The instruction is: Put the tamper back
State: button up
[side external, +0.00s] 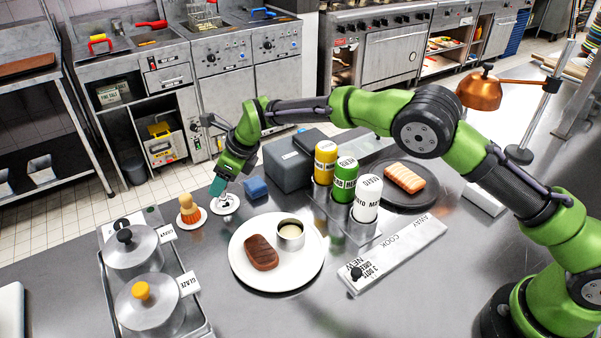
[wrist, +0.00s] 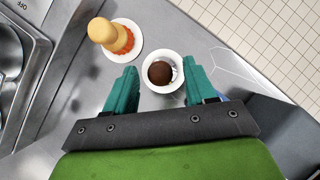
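The tamper, as best I can tell, is the piece with a dark brown round knob (wrist: 160,72) seen from above in the wrist view. It stands on a small white round dish (wrist: 147,81). In the side view, its metallic part shows small on the white dish (side external: 226,209), with the knob hidden by the fingers. My gripper (side external: 217,188) is just above it, fingers pointing down. In the wrist view my gripper (wrist: 160,72) has its teal fingers spread, one at each side of the dish, with a gap to the knob. Nothing is held.
An orange-and-tan brush-like tool (side external: 188,208) stands on another white dish close by. A blue block (side external: 256,187) and a grey box (side external: 290,163) are right. Lidded pots (side external: 140,250) stand in a tray at left.

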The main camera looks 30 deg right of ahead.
jog(key=shift+d+r, duration=0.1)
jog(key=shift+r, duration=0.4)
jog(key=s+d+r+n+t, duration=0.1)
jog(key=s+d+r+n, duration=0.3)
jog(key=s+d+r, duration=0.5)
jog(key=s+d+r+n, duration=0.35)
jog(key=d+r, duration=0.35)
jog(key=r, duration=0.4)
jog(key=s+d+n, duration=0.3)
jog(key=s+n, duration=0.2)
jog(key=s, duration=0.3)
jog(key=s+d+f+n+t+h, duration=0.1)
jog(key=s+d+n, duration=0.3)
jog(key=s, duration=0.4)
jog(key=s+d+f+n+h, duration=0.1)
jog(key=s+d+n, duration=0.2)
jog(key=s+n, duration=0.3)
jog(key=shift+s+d+f+t, duration=0.15)
jog(key=shift+s+d+t, duration=0.2)
jog(key=shift+s, duration=0.6)
